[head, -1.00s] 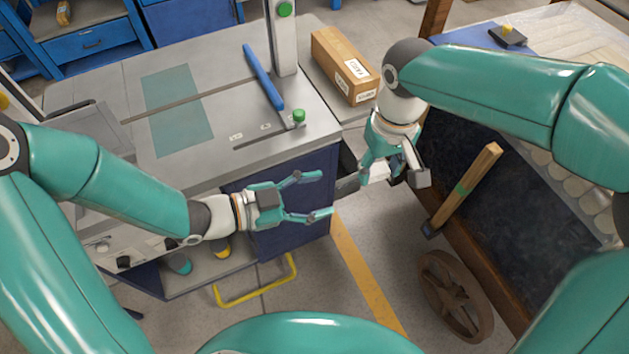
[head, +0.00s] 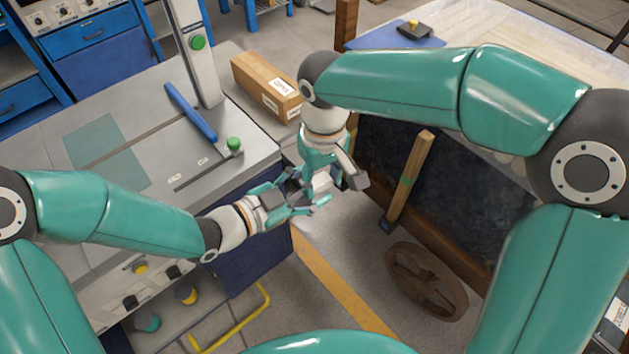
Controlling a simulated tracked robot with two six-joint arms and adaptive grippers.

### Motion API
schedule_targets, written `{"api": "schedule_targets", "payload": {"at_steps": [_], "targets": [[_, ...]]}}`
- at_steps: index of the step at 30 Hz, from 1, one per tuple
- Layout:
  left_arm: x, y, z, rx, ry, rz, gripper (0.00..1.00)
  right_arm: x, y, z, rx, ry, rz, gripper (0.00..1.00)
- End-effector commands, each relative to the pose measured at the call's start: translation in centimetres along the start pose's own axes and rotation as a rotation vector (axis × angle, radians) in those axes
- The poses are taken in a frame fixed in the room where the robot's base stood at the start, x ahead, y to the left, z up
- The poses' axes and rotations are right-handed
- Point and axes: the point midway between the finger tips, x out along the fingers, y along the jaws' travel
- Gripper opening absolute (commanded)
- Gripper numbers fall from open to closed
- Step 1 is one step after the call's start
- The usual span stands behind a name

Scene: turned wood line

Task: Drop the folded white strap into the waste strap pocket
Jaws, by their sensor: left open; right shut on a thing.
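My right gripper (head: 330,183) points down at the right front corner of the grey machine table (head: 245,150). It is shut on a small white piece (head: 322,182), which looks like the folded white strap; its fingers hide much of it. My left gripper (head: 303,198) is open and empty, its fingers pointing right, just left of and close to the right gripper. A dark gap shows beside the table's corner behind both grippers. I cannot make out the waste strap pocket clearly there.
A labelled cardboard box (head: 265,85) and a blue bar (head: 190,110) lie beyond the grippers. A yellow rail (head: 235,325) stands low at the front.

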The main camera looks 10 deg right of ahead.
Motion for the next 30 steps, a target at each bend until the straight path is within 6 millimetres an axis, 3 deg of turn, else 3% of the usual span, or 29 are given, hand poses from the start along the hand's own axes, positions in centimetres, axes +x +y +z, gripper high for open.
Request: {"api": "schedule_targets", "payload": {"at_steps": [5, 14, 24, 28, 29, 30], "targets": [[1.12, 0.03, -0.01, 0.001, 0.0, 0.001, 0.62, -0.01, 0.0, 0.0, 0.0, 0.0, 0.0, 0.36], [1.23, 0.01, 0.0, 0.0, 0.0, 0.0, 0.6, -0.01, 0.0, 0.0, 0.0, 0.0, 0.0, 0.36], [1.21, -0.08, 0.0, 0.0, 0.0, -0.002, 0.04, 0.03, -0.02, 0.08, 0.0, -0.003, 0.0, 0.37], [1.21, -0.17, -0.01, 0.0, 0.0, -0.005, 0.0, 0.06, -0.03, 0.15, 0.0, -0.006, -0.001, 0.36], [1.21, -0.19, -0.02, 0.0, 0.001, -0.005, 0.0, 0.07, -0.04, 0.16, 0.0, -0.006, -0.001, 0.56], [1.21, -0.22, -0.02, 0.0, 0.001, -0.006, 0.0, 0.07, -0.04, 0.18, 0.0, -0.007, -0.001, 0.62]]}}
